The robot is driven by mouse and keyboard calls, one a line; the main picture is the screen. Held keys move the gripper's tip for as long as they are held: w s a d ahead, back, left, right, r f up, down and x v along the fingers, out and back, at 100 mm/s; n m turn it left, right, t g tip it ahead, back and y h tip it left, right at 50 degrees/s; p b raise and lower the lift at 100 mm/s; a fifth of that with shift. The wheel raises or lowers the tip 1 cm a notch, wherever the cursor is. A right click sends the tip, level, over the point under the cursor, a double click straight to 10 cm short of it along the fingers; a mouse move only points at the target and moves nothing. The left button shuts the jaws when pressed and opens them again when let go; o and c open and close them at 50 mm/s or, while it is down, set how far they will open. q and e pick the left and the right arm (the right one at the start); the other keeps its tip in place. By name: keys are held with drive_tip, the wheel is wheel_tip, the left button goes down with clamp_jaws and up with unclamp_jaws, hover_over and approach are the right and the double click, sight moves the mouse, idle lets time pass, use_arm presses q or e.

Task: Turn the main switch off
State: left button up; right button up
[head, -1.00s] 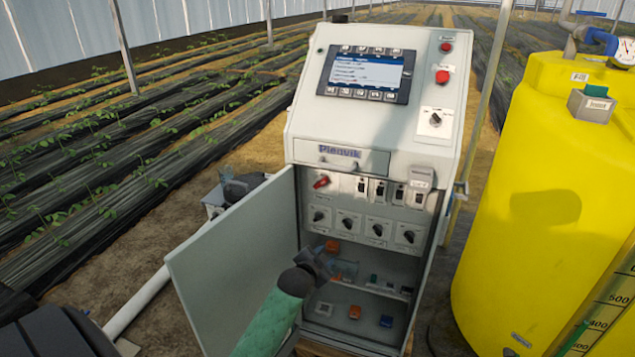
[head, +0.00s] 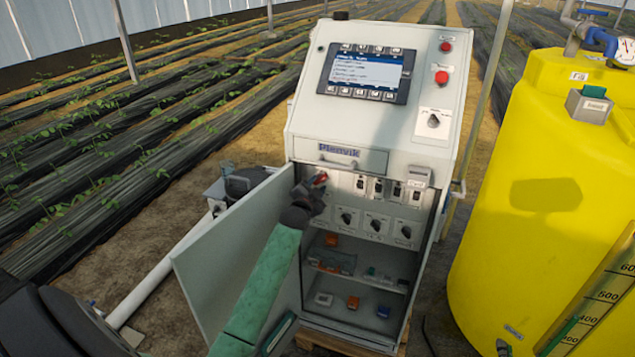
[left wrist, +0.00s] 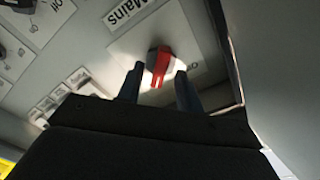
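The main switch (head: 321,178) is a red rotary handle at the upper left of the panel inside the open cabinet. In the left wrist view the red handle (left wrist: 160,66) sits on a pale plate below a "Mains" label (left wrist: 125,12), pointing down and slightly left in the picture. My left gripper (head: 313,190) is at the switch and partly covers it in the head view. In the left wrist view its fingertips (left wrist: 157,78) are apart, one on each side of the handle's lower end, with gaps visible. My right gripper is not in view.
The cabinet door (head: 235,250) stands open left of my left arm. Several breakers and black rotary knobs (head: 376,225) sit right of the switch. Shelves below hold small parts. A screen (head: 365,73) and red buttons are above. A yellow tank (head: 545,200) stands at right.

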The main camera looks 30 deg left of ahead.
use_arm(q)
drive_tip(key=shift+w+a, duration=0.2)
drive_tip(key=shift+w, duration=0.35)
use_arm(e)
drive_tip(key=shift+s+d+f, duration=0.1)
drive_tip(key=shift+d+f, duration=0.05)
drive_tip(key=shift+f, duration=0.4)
use_arm(q)
clamp_jaws()
